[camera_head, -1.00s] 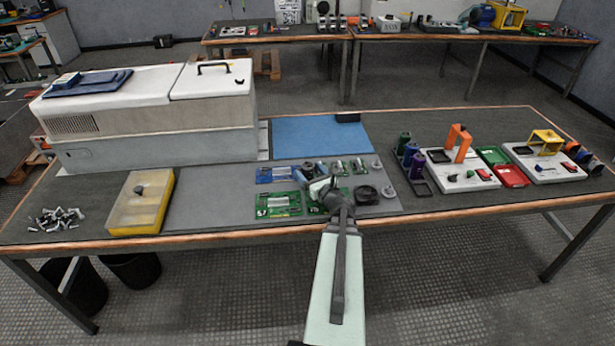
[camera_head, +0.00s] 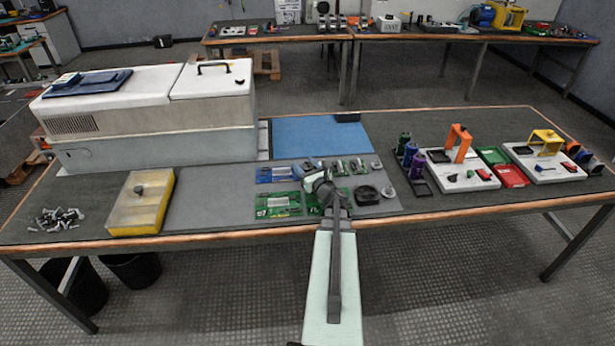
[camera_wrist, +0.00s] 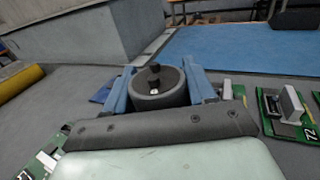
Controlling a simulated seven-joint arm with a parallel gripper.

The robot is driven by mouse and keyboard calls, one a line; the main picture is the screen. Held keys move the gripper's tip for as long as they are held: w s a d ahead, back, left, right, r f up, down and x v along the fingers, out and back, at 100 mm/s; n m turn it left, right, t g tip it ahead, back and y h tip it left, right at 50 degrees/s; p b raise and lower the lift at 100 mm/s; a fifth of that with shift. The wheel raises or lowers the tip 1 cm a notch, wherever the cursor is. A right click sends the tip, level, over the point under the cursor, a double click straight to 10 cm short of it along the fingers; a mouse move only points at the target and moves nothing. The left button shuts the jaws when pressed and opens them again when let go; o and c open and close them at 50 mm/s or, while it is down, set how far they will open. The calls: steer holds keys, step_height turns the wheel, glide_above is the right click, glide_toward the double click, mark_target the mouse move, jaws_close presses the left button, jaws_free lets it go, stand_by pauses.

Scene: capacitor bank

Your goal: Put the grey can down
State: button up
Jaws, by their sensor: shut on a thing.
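The grey can (camera_wrist: 161,98) is a short dark cylinder with two dark studs on top. It stands between the blue fingers of my gripper (camera_wrist: 162,80) in the wrist view, shut on its sides. In the head view my gripper (camera_head: 316,181) is over the circuit boards on the grey mat, and I cannot clearly make out the can there. The can's underside is hidden, so I cannot tell whether it touches anything below.
Green circuit boards (camera_head: 278,204) lie around my gripper, with a black round part (camera_head: 367,194) to its right. A blue mat (camera_head: 300,137) lies behind. A large white-grey machine (camera_head: 150,125) and a yellow box (camera_head: 142,203) stand left. The grey mat (camera_head: 205,197) is bare on its left.

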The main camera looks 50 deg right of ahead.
steer(key=c, duration=0.5)
steer(key=shift+r, duration=0.1)
step_height(320, 180, up, 10)
steer(key=shift+f, duration=0.1)
stand_by(0.4)
steer(key=shift+a, duration=0.1)
steer(key=shift+w+a+y, duration=0.2)
steer(key=shift+a+y, duration=0.1)
steer(key=shift+a, duration=0.05)
steer(key=w+a+f+n+g+y, duration=0.1)
steer(key=a+n+y, duration=0.4)
steer(key=a, duration=1.3)
steer(key=w+a+f+n+g+y, duration=0.1)
steer(key=w+a+n+g+y, duration=0.2)
steer(key=a+y, duration=0.6)
steer(key=w+a+f+n+g+y, duration=0.1)
steer(key=w+a+n+y, duration=0.5)
steer(key=a, duration=2.1)
steer(key=shift+w+f+n+g+y, duration=0.25)
steer(key=shift+f+n+g+y, duration=0.2)
steer(key=shift+n+g, duration=0.2)
